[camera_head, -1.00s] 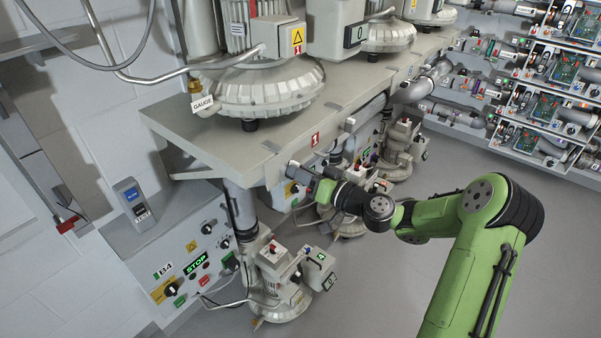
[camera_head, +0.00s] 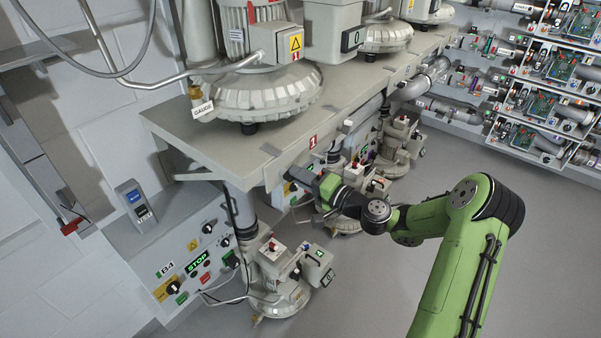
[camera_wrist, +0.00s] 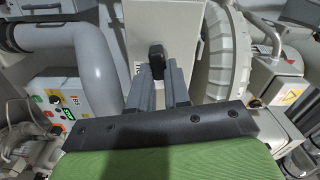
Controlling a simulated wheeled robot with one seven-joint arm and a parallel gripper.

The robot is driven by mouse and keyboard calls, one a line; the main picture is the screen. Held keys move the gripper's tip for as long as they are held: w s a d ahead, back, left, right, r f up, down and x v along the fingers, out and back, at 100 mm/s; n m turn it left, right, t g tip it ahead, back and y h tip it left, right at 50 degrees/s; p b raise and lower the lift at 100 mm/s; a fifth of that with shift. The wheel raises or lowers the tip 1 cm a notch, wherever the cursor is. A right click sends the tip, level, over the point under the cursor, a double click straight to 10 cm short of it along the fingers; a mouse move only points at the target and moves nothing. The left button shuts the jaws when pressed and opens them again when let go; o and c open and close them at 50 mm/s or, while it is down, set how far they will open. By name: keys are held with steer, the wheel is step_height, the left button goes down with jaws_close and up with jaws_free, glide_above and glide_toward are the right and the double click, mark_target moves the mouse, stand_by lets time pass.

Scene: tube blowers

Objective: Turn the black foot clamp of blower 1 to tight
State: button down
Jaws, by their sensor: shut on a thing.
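The black foot clamp (camera_wrist: 157,50) shows in the wrist view as a small black knob in front of a pale grey bench part (camera_wrist: 178,25). My gripper (camera_wrist: 162,72) is shut on it, with both grey fingers reaching up to the knob. In the head view my gripper (camera_head: 297,174) is at the front edge of the bench, just below the red label 1. The clamp is hidden there behind the gripper and bench edge. Blower 1 (camera_head: 262,95) stands on the bench above, with a red 1 on its box. I cannot tell the clamp's angle.
The grey bench (camera_head: 215,150) overhangs the gripper. A thick grey pipe (camera_wrist: 92,65) runs left of the fingers. The floor (camera_head: 370,290) is open at front right.

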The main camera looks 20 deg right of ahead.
steer(key=shift+f+m+p, duration=0.15)
steer(key=shift+m+p, duration=0.35)
steer(key=shift+m, duration=0.6)
steer(key=c, duration=1.1)
jaws_free()
steer(key=b+v, duration=0.2)
steer(key=v, duration=1.3)
steer(key=shift+s+d, duration=0.25)
steer(key=shift+s, duration=0.05)
